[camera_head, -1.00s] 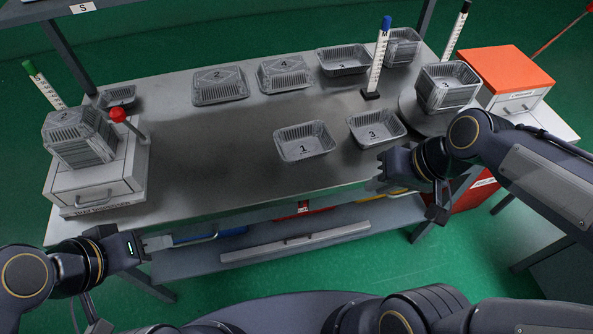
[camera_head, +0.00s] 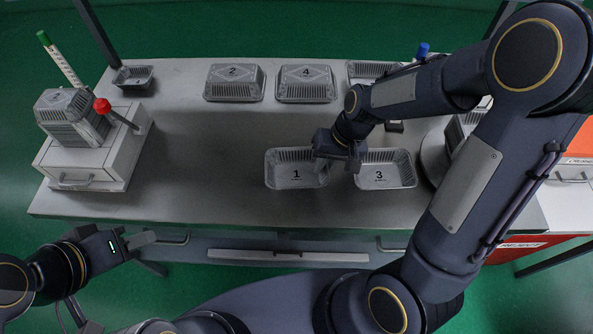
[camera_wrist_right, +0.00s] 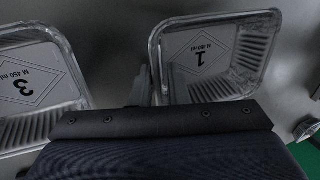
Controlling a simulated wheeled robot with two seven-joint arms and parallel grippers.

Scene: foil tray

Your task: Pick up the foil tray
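Foil tray 1 (camera_head: 275,182) stands upright and open on the grey table near its front edge; it also shows in the right wrist view (camera_wrist_right: 248,62). Foil tray 3 (camera_head: 398,182) stands just to its right, and in the right wrist view it is at the left (camera_wrist_right: 75,75). My right gripper (camera_head: 335,160) is low at the right rim of tray 1, beside the gap to tray 3. The wrist body hides part of the fingers, so contact and opening are unclear. My left gripper (camera_head: 143,238) is in front of the table at the left, away from the trays.
Upturned trays 2 (camera_head: 234,84) and 4 (camera_head: 306,84) lie at the back. A small tray (camera_head: 133,77) is back left. A drawer box (camera_head: 85,165) with stacked trays and a red-knobbed lever (camera_head: 102,105) stands left. My right arm hides much of the right side. The table's left middle is clear.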

